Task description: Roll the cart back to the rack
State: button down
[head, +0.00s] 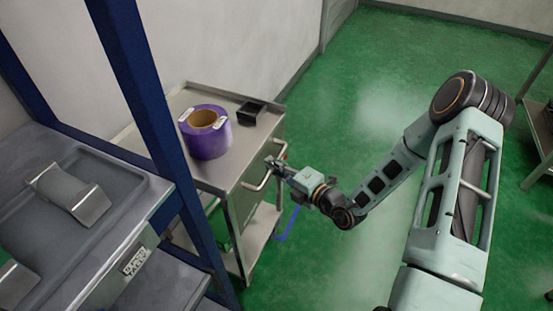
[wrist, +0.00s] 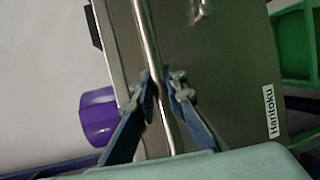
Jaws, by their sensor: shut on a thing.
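The cart (head: 235,185) is a steel cabinet trolley standing near the left wall, with a bar handle (head: 259,182) on its side. My gripper (head: 276,166) is at that handle. In the wrist view the fingers (wrist: 163,88) are closed on either side of the handle bar (wrist: 151,50), and the cart's panel (wrist: 230,75) lies behind it. A purple roll (head: 207,133) and a small black tray (head: 250,112) sit on the cart top. A blue-posted frame (head: 150,105) stands at the left, partly hiding the cart; I cannot tell whether it is the rack.
A grey metal tray unit (head: 140,205) stands inside the blue frame, close to the cart's near side. Another metal shelf (head: 543,160) is at the right edge. Green floor (head: 385,110) is open between them. A green bin (wrist: 295,45) shows in the wrist view.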

jog(key=shift+s+a, duration=0.2)
jog(key=shift+s, duration=0.35)
jog(key=shift+s+a, duration=0.15)
jog(key=shift+s, duration=0.4)
jog(key=shift+s+a+f, duration=0.1)
jog(key=shift+s, duration=0.15)
jog(key=c, duration=1.9)
grip_release()
jog(key=shift+c, duration=0.2)
